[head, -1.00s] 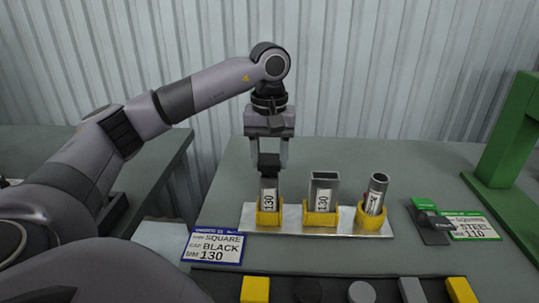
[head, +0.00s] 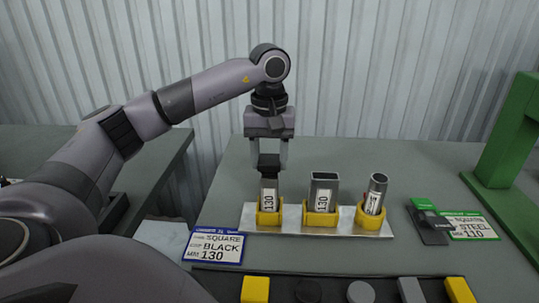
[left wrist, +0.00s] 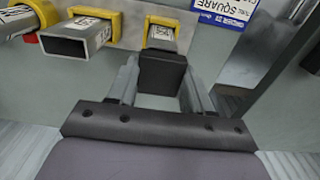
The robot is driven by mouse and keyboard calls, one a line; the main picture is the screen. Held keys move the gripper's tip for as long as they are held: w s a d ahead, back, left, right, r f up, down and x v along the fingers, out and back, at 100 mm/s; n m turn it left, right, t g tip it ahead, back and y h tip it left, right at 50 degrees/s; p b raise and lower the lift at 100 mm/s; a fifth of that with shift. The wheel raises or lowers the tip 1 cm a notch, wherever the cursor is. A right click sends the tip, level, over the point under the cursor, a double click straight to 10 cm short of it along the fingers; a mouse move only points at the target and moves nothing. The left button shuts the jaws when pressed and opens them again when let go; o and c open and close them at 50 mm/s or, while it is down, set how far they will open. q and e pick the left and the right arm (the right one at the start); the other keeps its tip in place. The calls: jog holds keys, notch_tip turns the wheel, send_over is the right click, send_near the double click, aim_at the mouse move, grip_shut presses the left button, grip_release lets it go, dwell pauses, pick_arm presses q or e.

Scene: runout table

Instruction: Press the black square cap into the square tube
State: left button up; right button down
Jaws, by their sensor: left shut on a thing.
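The black square cap (head: 269,161) is between the fingers of my left gripper (head: 269,152), which is shut on it. The cap sits at the top end of the square tube (head: 268,194), marked 130, which stands upright in a yellow holder at the left. In the left wrist view the cap (left wrist: 162,74) hides the tube's mouth, with the labelled tube (left wrist: 162,42) just beyond it. I cannot tell whether the cap is inside the tube or only resting on it. My right gripper is not in view.
A rectangular tube (head: 323,192) and a round tube (head: 376,194) stand open in yellow holders on the same metal plate (head: 290,228). A blue-edged card (head: 214,246) reads SQUARE, BLACK, 130. Several loose caps lie in front, including a yellow one (head: 255,290). A green frame (head: 508,135) stands right.

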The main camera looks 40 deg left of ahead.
aim_at(269, 159)
pick_arm(q)
jog(key=shift+f+b, duration=0.35)
jog(key=shift+f, duration=0.25)
jog(key=o, duration=1.1)
notch_tip(269, 159, up, 6)
jog(key=shift+f, duration=0.1)
jog(key=shift+r+p, duration=0.35)
jog(key=shift+r, duration=0.35)
